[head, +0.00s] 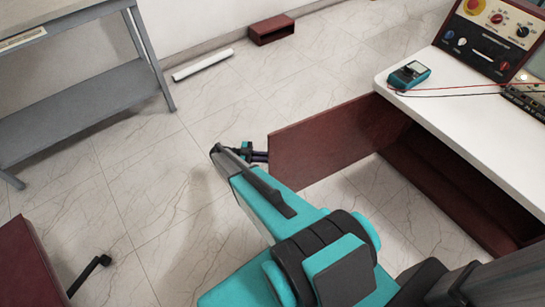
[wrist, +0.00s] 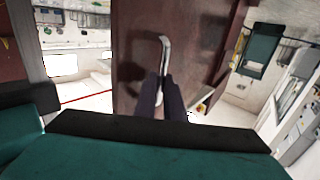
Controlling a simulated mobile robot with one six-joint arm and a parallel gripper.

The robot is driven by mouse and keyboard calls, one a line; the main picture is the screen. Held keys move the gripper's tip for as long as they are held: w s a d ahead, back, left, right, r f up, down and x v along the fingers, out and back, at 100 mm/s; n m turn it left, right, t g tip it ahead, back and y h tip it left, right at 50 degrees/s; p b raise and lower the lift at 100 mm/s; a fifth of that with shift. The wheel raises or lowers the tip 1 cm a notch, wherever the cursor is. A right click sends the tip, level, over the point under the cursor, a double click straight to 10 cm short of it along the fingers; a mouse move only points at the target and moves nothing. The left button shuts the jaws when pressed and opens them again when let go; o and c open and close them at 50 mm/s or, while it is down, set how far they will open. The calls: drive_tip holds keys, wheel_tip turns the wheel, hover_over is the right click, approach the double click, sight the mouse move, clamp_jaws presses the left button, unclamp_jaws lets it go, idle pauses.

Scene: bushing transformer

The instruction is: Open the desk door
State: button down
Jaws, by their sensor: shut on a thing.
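The desk door (head: 325,145) is a dark red-brown panel, standing swung out from the desk (head: 460,125) with the dark inside of the desk showing behind it. In the wrist view the door (wrist: 135,60) fills the upper middle, with a curved silver handle (wrist: 165,42) on its face. My gripper (head: 256,153) is at the door's free left edge in the head view. In the wrist view its two dark fingers (wrist: 164,92) are shut around the lower part of the handle, which is partly hidden between them.
A blue multimeter (head: 408,75) with leads and a control panel (head: 495,30) sit on the white desktop. A grey shelf bench (head: 85,105) stands at the left. A small red box (head: 271,30) and a white bar (head: 203,65) lie by the wall. Tiled floor between is clear.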

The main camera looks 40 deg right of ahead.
drive_tip(key=shift+d+f, duration=0.1)
drive_tip(key=shift+d, duration=0.15)
drive_tip(key=c, duration=1.8)
unclamp_jaws()
drive_tip(key=shift+c, duration=0.2)
drive_tip(key=shift+a, duration=0.2)
drive_tip(key=s+a+r+p, duration=0.2)
drive_tip(key=s+a+p, duration=0.1)
drive_tip(key=s, duration=0.4)
drive_tip(key=s+a+r+p, duration=0.3)
drive_tip(key=s+a+p, duration=0.1)
drive_tip(key=s, duration=0.3)
drive_tip(key=shift+s, duration=0.15)
